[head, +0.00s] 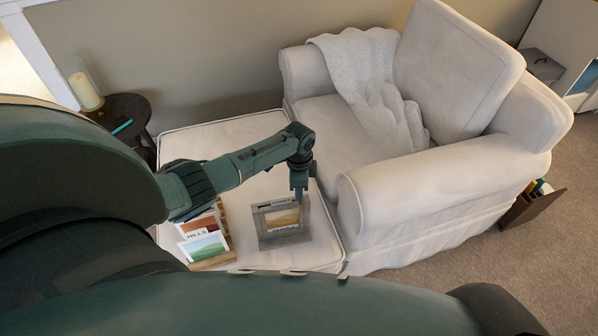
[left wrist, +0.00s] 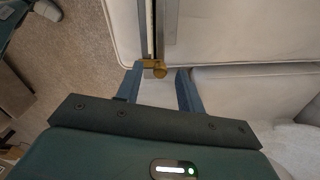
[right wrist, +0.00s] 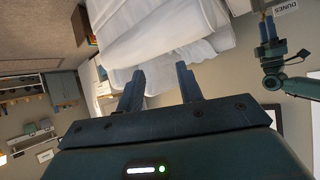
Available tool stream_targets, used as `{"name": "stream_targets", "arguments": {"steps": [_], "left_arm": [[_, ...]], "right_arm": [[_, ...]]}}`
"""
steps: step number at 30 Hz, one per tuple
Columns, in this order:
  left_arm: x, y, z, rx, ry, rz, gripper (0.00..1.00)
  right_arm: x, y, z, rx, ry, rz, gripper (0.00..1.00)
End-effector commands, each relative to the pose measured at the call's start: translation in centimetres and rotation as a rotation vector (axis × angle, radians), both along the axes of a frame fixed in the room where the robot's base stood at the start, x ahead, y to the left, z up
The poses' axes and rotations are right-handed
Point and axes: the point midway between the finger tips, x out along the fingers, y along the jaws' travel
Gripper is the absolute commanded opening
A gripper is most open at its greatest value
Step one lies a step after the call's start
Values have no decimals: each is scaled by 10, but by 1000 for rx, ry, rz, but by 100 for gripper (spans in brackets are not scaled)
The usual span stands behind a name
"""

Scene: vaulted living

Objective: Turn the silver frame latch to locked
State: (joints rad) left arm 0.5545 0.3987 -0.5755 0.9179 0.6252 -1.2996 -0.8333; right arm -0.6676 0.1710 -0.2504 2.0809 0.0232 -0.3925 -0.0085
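The silver-grey picture frame (head: 262,229) stands on the pale ottoman and holds a landscape picture. In the left wrist view the frame (left wrist: 170,22) is seen edge-on from above. A small brass-coloured latch (left wrist: 158,69) sits at its near end. I cannot tell which setting the latch is in. My left gripper (head: 299,196) points down at the frame's top right. Its fingers (left wrist: 157,74) are open, one on each side of the latch, and I see no clear contact. My right gripper (right wrist: 160,72) is open and empty, away from the frame.
Cards and a small rack (head: 205,245) stand left of the frame on the ottoman (head: 225,140). A white armchair (head: 430,180) with a throw (head: 365,80) is close on the right. A dark side table (head: 130,108) with a candle (head: 85,92) is at the back left.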

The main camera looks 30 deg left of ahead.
Motion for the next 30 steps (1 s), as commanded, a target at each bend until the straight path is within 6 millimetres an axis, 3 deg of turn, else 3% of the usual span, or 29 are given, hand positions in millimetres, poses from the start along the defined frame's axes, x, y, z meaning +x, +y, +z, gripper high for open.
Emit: {"name": "stream_targets", "arguments": {"steps": [15,21,30], "left_arm": [[0,1,105,1,-4,-1,38],[0,0,123,0,0,0,38],[0,0,125,0,0,0,38]], "right_arm": [[-5,-8,-1,-16,41,-19,36],[-4,-9,0,-17,40,-24,36],[-3,-9,1,-16,38,-25,36]]}}
